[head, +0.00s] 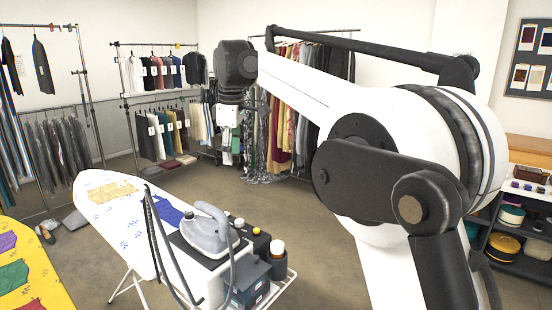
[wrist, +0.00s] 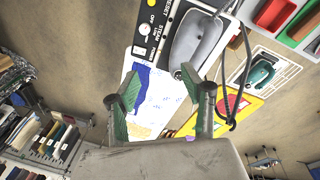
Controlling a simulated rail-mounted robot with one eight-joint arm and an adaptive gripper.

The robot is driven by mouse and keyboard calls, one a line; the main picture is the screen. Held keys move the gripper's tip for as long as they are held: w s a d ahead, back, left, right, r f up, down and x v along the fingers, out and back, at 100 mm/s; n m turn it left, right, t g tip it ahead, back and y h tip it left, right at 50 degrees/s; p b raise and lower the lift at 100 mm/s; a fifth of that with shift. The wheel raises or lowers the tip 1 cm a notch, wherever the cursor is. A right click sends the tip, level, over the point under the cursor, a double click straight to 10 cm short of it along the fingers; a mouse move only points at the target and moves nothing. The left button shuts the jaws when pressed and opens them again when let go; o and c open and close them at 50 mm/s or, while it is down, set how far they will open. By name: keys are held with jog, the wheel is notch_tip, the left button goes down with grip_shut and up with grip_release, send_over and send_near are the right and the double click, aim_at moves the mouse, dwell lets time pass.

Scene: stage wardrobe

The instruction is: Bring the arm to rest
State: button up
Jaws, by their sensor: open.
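My arm is raised across the right half of the head view, bent at a large elbow joint, with its far end out over the middle of the room. My gripper (wrist: 160,82) shows in the wrist view with its two green-padded fingers spread wide apart. Nothing is between them. In the head view the fingers are too small to make out at the end of the arm. The gripper hangs clear of everything, with the ironing board (wrist: 146,112) and the steam iron (wrist: 193,48) seen beyond the fingers.
In the head view a white ironing board (head: 95,190) stands below, with a grey iron (head: 208,230) and its hoses on a cart. A yellow board (head: 25,265) is at the lower left. Clothes racks (head: 160,75) line the back; shelves (head: 510,235) stand right.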

jog(key=s+d+f+m+t+b, duration=0.25)
jog(key=s+d+m, duration=0.55)
jog(key=s+d, duration=1.05)
jog(key=s+d+f+m+t, duration=0.1)
jog(key=s+d+f+m, duration=0.3)
jog(key=s+d+f, duration=0.3)
jog(key=s+d+f+m+t, duration=0.2)
jog(key=s+d+f+m, duration=0.2)
jog(key=s+d+f, duration=0.3)
jog(key=s+f+b, duration=0.1)
jog(key=s+f, duration=0.3)
jog(key=s, duration=0.2)
jog(key=shift+s+f+h, duration=0.15)
jog(key=shift+f+h, duration=0.05)
jog(key=shift+h, duration=0.2)
